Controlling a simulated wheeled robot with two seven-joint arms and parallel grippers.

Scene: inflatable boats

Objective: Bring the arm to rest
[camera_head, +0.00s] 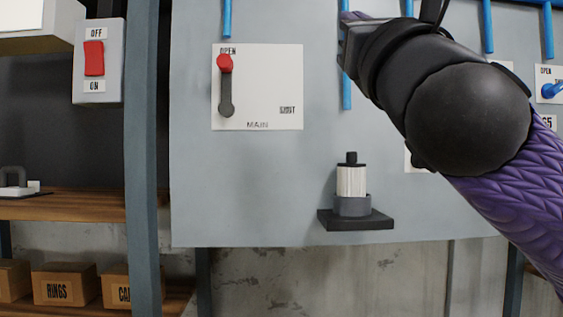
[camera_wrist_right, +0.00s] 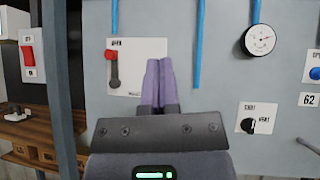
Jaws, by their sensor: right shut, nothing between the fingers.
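My right arm comes in from the right in the head view, with a dark wrist and a purple sleeve. Its gripper (camera_head: 347,30) is at the top, in front of the grey panel, and is partly hidden by the wrist. In the right wrist view the purple fingers of the right gripper (camera_wrist_right: 158,80) are together with nothing between them. They point toward the panel, overlapping the right edge of the MAIN plate (camera_wrist_right: 130,50). My left gripper is not in view.
The grey panel (camera_head: 260,190) carries the MAIN plate with a red-knobbed lever (camera_head: 225,85) at OPEN. A small ledge (camera_head: 355,221) holds a ribbed cylinder (camera_head: 351,181). A red switch (camera_head: 94,58) is at left, above shelves with boxes (camera_head: 65,285). A gauge (camera_wrist_right: 258,40) is at right.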

